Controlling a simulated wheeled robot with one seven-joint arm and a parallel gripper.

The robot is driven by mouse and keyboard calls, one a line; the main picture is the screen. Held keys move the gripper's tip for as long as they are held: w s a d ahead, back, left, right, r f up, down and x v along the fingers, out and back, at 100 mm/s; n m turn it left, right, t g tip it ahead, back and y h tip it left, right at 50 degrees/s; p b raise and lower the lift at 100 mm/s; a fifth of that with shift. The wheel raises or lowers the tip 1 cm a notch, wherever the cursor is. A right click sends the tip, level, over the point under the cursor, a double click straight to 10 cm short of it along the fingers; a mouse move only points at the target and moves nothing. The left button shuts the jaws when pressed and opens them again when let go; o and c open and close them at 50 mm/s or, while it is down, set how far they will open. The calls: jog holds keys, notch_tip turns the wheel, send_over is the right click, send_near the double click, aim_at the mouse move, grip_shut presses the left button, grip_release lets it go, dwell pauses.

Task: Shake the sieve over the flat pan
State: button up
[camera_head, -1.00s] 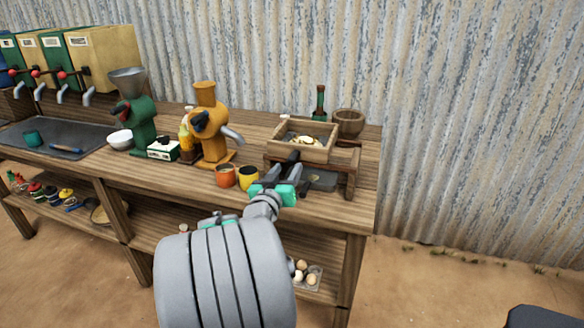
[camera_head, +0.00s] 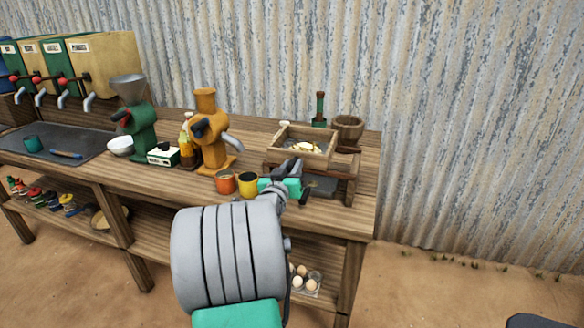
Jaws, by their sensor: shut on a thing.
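The sieve (camera_head: 313,162) is a square, shallow wooden box with some pale lumps inside. It sits above a low wooden frame (camera_head: 349,184) at the right end of the counter. The flat pan (camera_head: 322,186) is a dark flat piece under the sieve, within the frame, partly hidden by my gripper. My gripper (camera_head: 292,168) is at the sieve's front side, shut on what appears to be the sieve's dark handle, which the jaws mostly hide. I cannot tell whether the sieve touches the frame.
An orange cup (camera_head: 225,183) and a yellow cup (camera_head: 248,184) stand close left of my gripper. An orange grinder (camera_head: 206,128) stands behind them. Eggs (camera_head: 305,280) lie on the lower shelf.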

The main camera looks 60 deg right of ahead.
grip_shut()
dwell(0.8)
